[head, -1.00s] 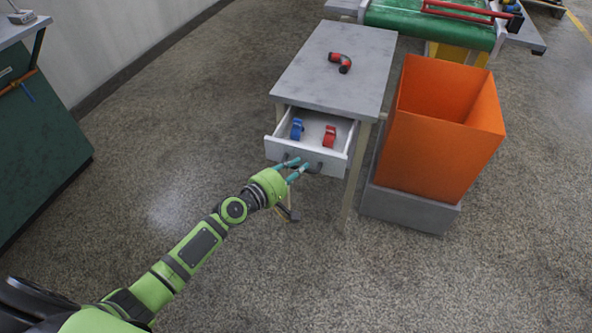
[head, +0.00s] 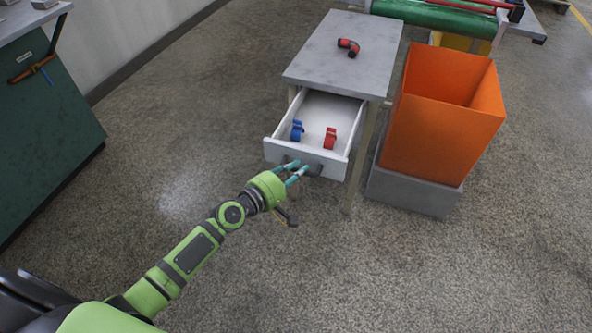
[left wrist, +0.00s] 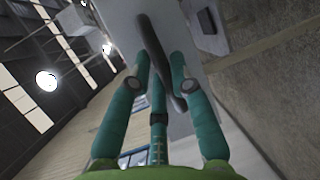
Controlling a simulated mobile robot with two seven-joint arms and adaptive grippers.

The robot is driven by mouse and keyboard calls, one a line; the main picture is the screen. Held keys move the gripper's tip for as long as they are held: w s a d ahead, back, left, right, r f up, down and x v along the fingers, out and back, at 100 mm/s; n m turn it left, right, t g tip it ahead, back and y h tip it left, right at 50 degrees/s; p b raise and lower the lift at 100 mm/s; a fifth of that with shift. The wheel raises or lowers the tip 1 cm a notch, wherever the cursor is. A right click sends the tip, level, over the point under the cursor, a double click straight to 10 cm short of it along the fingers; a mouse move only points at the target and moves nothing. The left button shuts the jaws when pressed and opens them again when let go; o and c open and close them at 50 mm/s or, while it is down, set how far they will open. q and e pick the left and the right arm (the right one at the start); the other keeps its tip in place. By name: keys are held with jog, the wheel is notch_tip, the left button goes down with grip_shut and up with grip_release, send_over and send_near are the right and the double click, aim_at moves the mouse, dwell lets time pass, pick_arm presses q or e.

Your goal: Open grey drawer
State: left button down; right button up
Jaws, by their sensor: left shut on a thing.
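The grey drawer (head: 322,108) of the small grey table (head: 345,55) stands well open toward me in the head view. A blue tape-like item (head: 297,130) and a red one (head: 330,138) lie inside it. My left gripper (head: 292,172) is at the left dark handle on the drawer front, its teal fingers shut on it. In the left wrist view the curved dark handle (left wrist: 155,55) passes between the fingers (left wrist: 160,90). My right gripper is not in view.
A red and black curved hose piece (head: 349,46) lies on the tabletop. An orange bin (head: 440,130) on a grey base (head: 412,193) stands close right of the table. A green cabinet (head: 45,120) is at the left. The floor in front is clear.

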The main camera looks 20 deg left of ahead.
pick_arm(q)
jog(key=c, duration=1.1)
grip_release()
jog(key=v, duration=1.2)
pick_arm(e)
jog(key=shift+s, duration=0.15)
pick_arm(q)
jog(key=shift+r, duration=0.1)
